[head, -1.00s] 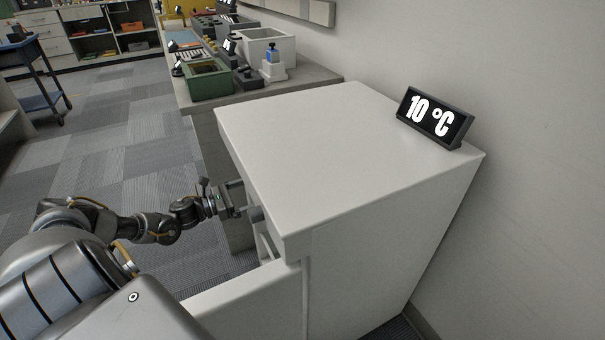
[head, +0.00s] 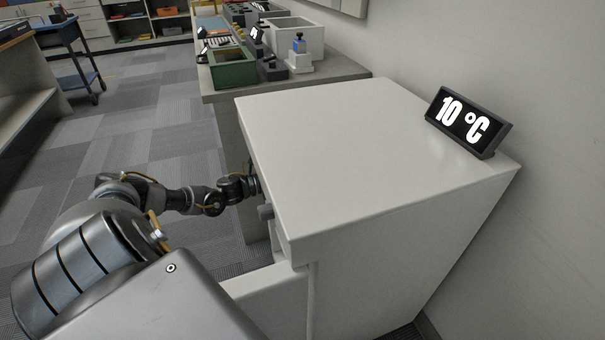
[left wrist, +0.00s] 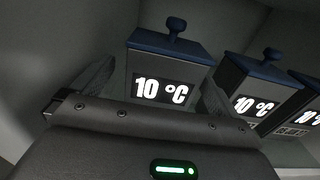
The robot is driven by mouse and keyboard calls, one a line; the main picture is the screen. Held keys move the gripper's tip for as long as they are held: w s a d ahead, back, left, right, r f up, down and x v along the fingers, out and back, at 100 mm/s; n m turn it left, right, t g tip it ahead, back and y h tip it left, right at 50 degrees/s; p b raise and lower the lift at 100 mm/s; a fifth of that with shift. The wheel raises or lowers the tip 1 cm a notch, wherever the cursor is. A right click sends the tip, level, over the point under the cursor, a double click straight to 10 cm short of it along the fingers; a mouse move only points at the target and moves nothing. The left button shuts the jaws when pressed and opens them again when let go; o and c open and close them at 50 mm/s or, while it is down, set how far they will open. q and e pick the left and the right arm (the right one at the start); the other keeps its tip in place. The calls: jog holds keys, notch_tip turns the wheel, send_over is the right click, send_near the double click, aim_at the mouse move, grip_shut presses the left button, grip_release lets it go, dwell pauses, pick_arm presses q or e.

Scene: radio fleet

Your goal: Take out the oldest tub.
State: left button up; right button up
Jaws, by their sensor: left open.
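The white fridge cabinet (head: 340,150) stands in front of me in the head view, with its door (head: 275,300) open. My left arm reaches into its front opening, so the gripper is hidden there. In the left wrist view, my left gripper (left wrist: 150,92) is open inside the cabinet. A grey tub (left wrist: 165,65) with a blue knobbed lid stands ahead, between the fingers in the picture; no grip on it shows. Its display reads 10 °C. A second tub (left wrist: 262,75) stands to its right, also reading 10 °C. A third tub (left wrist: 312,108) is cut off at the right edge.
A display (head: 468,122) reading 10 °C stands on the cabinet top. Behind it a counter (head: 345,70) holds a green tray (head: 232,68), a white bin and small devices. A blue cart (head: 75,60) stands far left. The carpet between is clear.

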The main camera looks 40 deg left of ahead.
pick_arm(q)
jog(key=x, duration=0.4)
jog(key=shift+w+d, duration=0.25)
jog(key=shift+d, duration=0.15)
jog(key=shift+w+d, duration=0.1)
jog(key=shift+w, duration=0.1)
jog(key=shift+r, duration=0.1)
jog(key=c, duration=1.1)
pick_arm(e)
jog(key=shift+w+a+r+t, duration=0.45)
jog(key=shift+a+r+t, duration=0.05)
pick_arm(q)
jog(key=shift+r, duration=0.1)
jog(key=shift+r, duration=0.45)
notch_tip(320, 180, up, 2)
jog(key=shift+r, duration=0.1)
jog(key=shift+s+r, duration=0.1)
jog(key=shift+s, duration=0.05)
jog(key=shift+p+v, duration=1.1)
jog(key=shift+v, duration=7.75)
pick_arm(e)
jog(key=s+d+f+m+g+h, duration=0.1)
jog(key=s+d+f+g+h, duration=0.1)
jog(key=s+d+f+g, duration=0.2)
jog(key=shift+s+d+f+g, duration=0.25)
jog(key=shift+s+d+g, duration=0.7)
jog(key=shift+s, duration=0.85)
